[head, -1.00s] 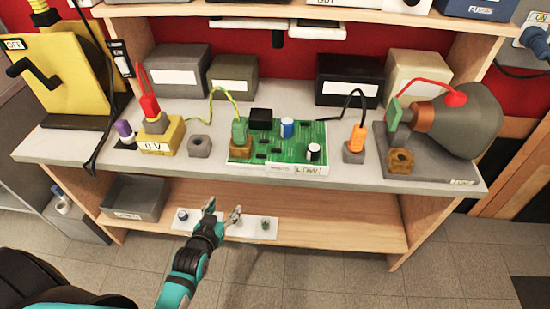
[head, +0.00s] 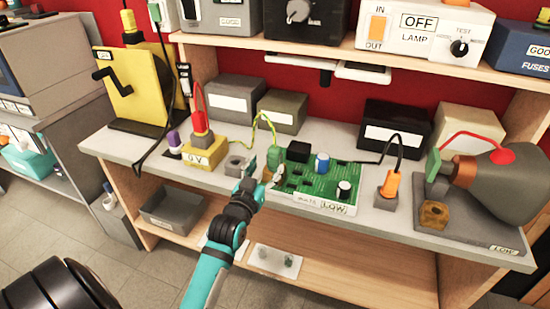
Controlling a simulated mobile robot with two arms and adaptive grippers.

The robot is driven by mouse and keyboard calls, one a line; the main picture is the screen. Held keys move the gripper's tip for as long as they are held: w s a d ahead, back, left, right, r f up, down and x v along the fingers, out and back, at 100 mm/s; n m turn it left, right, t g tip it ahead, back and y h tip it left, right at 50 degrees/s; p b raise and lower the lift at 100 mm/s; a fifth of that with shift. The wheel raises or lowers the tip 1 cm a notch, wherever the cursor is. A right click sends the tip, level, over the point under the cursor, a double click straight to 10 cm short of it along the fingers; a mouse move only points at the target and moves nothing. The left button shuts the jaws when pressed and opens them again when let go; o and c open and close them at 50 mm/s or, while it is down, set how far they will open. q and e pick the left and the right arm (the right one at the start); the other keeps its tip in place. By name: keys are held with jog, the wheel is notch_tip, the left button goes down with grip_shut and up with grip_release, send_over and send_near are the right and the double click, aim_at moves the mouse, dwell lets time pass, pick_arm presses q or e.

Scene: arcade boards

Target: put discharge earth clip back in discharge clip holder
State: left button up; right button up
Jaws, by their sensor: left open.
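The discharge earth clip (head: 274,158) is green with a green-yellow wire and stands at the left end of the green circuit board (head: 318,182). A grey block with a hole (head: 237,165), which looks like the discharge clip holder, sits empty on the bench just left of the board. My left gripper (head: 262,175) is open and close in front of the clip's lower part. It hides some of the clip's base and the board's corner; whether its fingers are around the clip I cannot tell.
A yellow 0 V block with a red plug (head: 200,124) stands left of the grey block. An orange probe (head: 391,185) stands in a holder to the right, near a large grey lamp-like cone (head: 495,185). Boxes line the back. A shelf overhangs above.

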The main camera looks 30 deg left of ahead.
aim_at(272, 158)
pick_arm(q)
jog(key=shift+w+a, duration=0.15)
jog(key=shift+w, duration=0.85)
jog(key=x, duration=0.4)
jog(key=shift+w+p, duration=0.25)
jog(key=shift+p, duration=0.05)
pick_arm(e)
jog(key=shift+d+r, duration=0.35)
jog(key=shift+d, duration=0.1)
pick_arm(q)
jog(key=c, duration=1.1)
grip_shut()
pick_arm(e)
jog(key=shift+a, duration=0.3)
pick_arm(q)
jog(key=shift+r, duration=0.1)
